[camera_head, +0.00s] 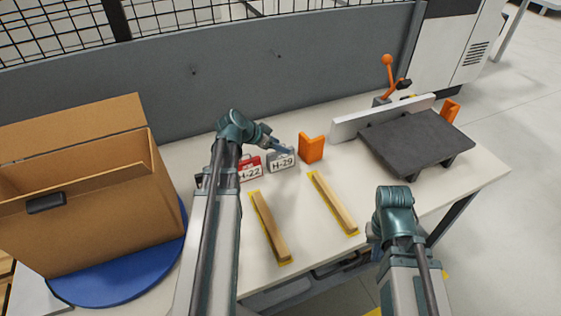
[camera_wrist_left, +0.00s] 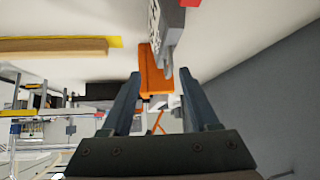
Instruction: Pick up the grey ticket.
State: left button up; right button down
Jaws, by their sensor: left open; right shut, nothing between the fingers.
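The grey ticket (camera_head: 281,162), marked H-29, stands on the table beside a red ticket (camera_head: 251,170) marked H-22. My left gripper (camera_head: 284,148) is open at the grey ticket's upper part. In the left wrist view, the grey ticket (camera_wrist_left: 172,28) comes in from the top, and its narrow end lies in line with the gap between my open left fingers (camera_wrist_left: 160,75). I cannot tell whether they touch it. My left arm partly covers the red ticket. My right gripper (camera_head: 373,238) is low at the table's front edge, its fingers mostly hidden, shut and empty.
An orange angle block (camera_head: 312,148) stands just right of the grey ticket. Two wooden strips (camera_head: 270,228) (camera_head: 335,204) lie in front. A cardboard box (camera_head: 95,215) on a blue disc (camera_head: 125,281) is at left. A dark plate with a white fence (camera_head: 416,142) is at right.

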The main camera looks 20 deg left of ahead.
aim_at(281, 155)
pick_arm(q)
jog(key=b+x, duration=0.2)
jog(key=x, duration=0.1)
jog(key=b+x, duration=0.1)
jog(key=shift+w+a+f, duration=0.15)
jog(key=shift+w+f, duration=0.15)
jog(key=shift+f, duration=0.05)
jog(key=shift+r, duration=0.15)
jog(key=shift+c, duration=0.5)
grip_shut()
dwell(0.4)
